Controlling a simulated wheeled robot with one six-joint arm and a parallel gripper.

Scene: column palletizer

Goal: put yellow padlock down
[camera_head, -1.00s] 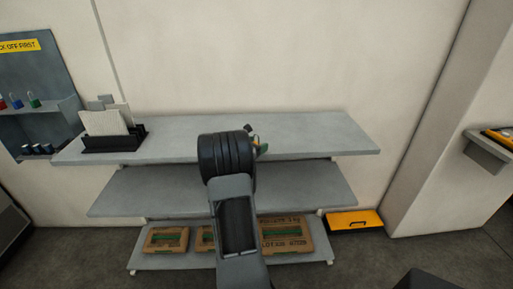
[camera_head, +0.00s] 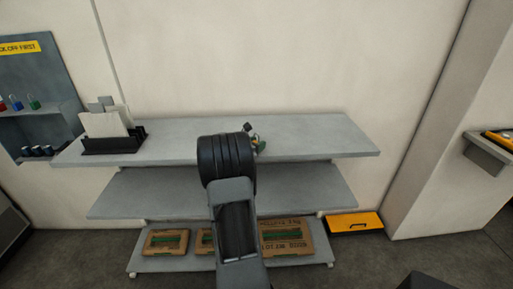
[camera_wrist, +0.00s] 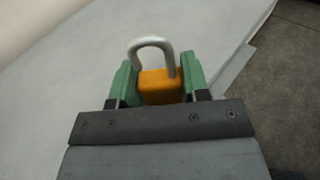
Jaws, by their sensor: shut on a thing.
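The yellow padlock (camera_wrist: 160,88) has an orange-yellow body and a grey shackle. In the wrist view it sits between the two green fingertips of my gripper (camera_wrist: 162,84), which is shut on it. The shackle points away from the gripper. The pale grey top shelf (camera_head: 310,135) lies behind and under the padlock in the wrist view (camera_wrist: 75,85). I cannot tell whether the padlock touches the shelf. In the head view my arm hides most of the gripper; a bit of green fingertip (camera_head: 261,146) shows at the shelf's middle.
A black file holder (camera_head: 112,143) with papers stands at the top shelf's left end. The shelf right of my gripper is clear. Boxes (camera_head: 287,237) sit on the bottom shelf. A yellow case (camera_head: 354,222) lies right of the rack. Padlocks (camera_head: 34,102) stand on the left wall board.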

